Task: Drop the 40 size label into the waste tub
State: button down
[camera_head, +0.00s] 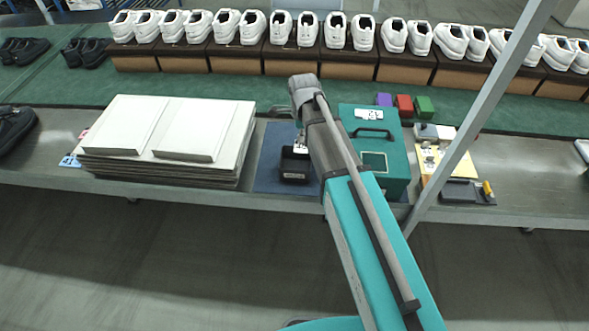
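A small black open-topped tub (294,168), which looks like the waste tub, stands on a blue mat (268,172) left of my arm. My arm reaches from the lower right to the bench and bends down above the mat. My gripper (300,146) is mostly hidden behind my arm, close to the tub's back edge. A small pale patch shows there, and I cannot tell whether it is a finger or a label. Whether the fingers are open or shut does not show. I cannot make out the 40 size label; no printed sizes are readable.
A stack of pale cardboard sheets (166,130) lies left. A green case (385,160) with a handle stands right of my arm. White shoes on boxes line the green belt behind.

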jog(key=shift+f, duration=0.1)
dwell(0.3)
jog(key=shift+f+b, duration=2.9)
jog(key=shift+b, duration=0.1)
jog(key=c, duration=0.7)
grip_release()
jog(key=shift+s, duration=0.15)
